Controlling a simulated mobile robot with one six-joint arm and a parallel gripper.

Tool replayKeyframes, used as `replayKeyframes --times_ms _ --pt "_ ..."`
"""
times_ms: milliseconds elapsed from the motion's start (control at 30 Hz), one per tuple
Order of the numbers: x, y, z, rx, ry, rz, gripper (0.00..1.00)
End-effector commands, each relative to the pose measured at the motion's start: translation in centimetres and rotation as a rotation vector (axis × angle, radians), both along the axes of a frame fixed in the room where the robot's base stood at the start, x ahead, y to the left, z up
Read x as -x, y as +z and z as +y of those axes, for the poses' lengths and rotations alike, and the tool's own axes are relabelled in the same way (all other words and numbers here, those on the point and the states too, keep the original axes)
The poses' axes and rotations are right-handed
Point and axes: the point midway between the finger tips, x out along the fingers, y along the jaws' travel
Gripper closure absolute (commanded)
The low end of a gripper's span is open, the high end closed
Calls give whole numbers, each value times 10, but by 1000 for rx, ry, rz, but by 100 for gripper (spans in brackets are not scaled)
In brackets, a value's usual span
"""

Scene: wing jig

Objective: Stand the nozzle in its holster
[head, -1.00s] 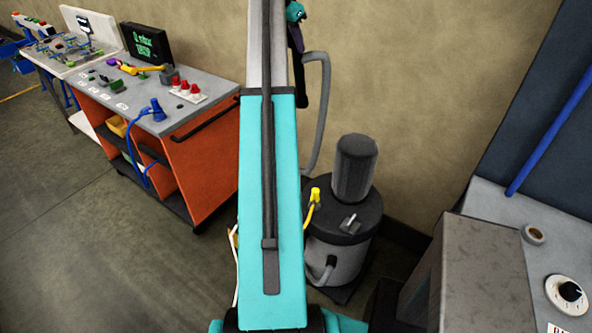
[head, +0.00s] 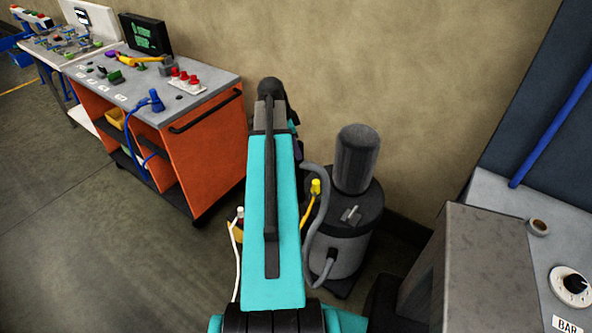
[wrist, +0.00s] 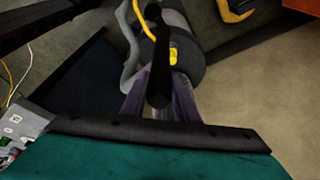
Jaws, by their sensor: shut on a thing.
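The nozzle (wrist: 159,65) is a black rod in the middle of the wrist view. My gripper (wrist: 160,92) has its two purple fingers on either side of it, shut on it. In the head view my teal arm hides the nozzle and most of the gripper. A grey hose (head: 317,215) runs down from behind the arm to the grey canister vacuum (head: 340,245) on the floor. A yellow fitting (head: 315,187) with a yellow line shows beside the vacuum, and in the wrist view (wrist: 173,56) beyond the nozzle. I cannot make out the holster for certain.
The orange cart (head: 215,145) at left carries a blue nozzle-like tool (head: 156,100), red buttons and a screen. A grey machine (head: 475,270) stands at right. The wall is close behind the vacuum. Open floor lies at left front.

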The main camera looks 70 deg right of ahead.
Motion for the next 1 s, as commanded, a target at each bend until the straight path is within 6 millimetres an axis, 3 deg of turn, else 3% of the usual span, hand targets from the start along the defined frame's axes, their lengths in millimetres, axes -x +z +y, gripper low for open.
replayKeyframes --times_ms 100,233,767,1000 --pt "11 -28 23 -15 -55 -9 100" --pt "16 -44 35 -25 -93 -18 100" --pt "18 -50 38 -27 -109 -22 100" --pt "18 -64 38 -27 -109 -22 100"
